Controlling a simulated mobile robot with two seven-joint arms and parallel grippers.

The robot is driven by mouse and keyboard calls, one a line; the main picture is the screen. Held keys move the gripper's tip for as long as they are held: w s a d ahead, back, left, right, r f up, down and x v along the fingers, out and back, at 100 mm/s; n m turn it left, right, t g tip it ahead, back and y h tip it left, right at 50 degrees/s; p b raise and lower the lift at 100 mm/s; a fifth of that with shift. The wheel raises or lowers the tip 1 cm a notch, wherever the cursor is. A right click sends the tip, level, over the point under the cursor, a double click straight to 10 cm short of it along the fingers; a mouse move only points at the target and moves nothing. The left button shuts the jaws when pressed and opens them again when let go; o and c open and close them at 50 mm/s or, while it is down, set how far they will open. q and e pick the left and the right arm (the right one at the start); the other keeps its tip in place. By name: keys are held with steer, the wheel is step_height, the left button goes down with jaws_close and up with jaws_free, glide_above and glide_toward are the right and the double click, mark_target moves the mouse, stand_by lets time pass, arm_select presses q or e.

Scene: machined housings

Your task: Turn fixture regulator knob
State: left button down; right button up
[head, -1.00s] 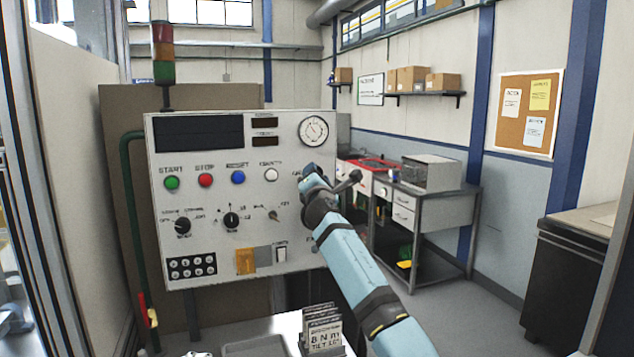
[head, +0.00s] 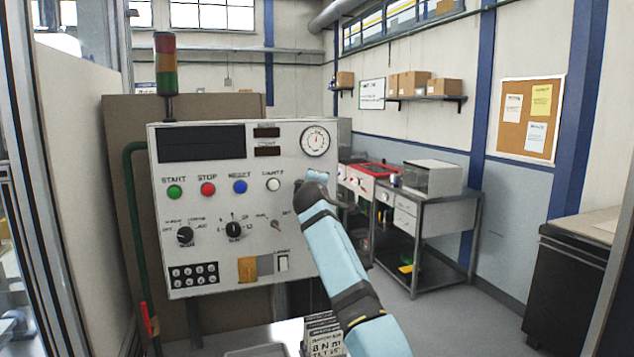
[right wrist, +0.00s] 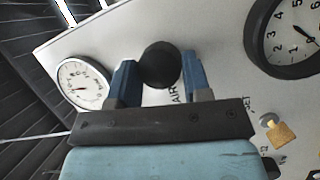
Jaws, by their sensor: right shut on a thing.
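The grey control panel (head: 215,270) stands in front of me. The regulator knob (right wrist: 160,64) is round and black in the right wrist view, on the panel face by lettering that seems to read "AIR SET". My right gripper (right wrist: 160,78) is shut on the knob, one blue finger on each side. In the head view my right gripper (head: 312,190) is at the panel's right edge and hides the knob. A round white gauge (head: 315,139) sits just above it. My left gripper is not in view.
The panel also carries push buttons (head: 239,187), rotary selectors (head: 234,229) and a brass-coloured plate (head: 248,269). A signal tower (head: 166,64) rises above it. A card holder (head: 325,335) stands below my right arm. A workbench (head: 432,215) is behind on the right.

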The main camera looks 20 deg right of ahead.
steer(key=shift+r+m+g+y+p, duration=0.2)
steer(key=shift+m+g+y+p, duration=0.45)
steer(key=shift+m+p, duration=0.95)
steer(key=shift+r+m+g+y+p, duration=0.15)
steer(key=shift+m+g+y+p, duration=0.75)
steer(key=shift+m, duration=1.2)
steer(key=shift+t, duration=0.35)
steer(key=o, duration=0.9)
steer(key=shift+s+f, duration=0.1)
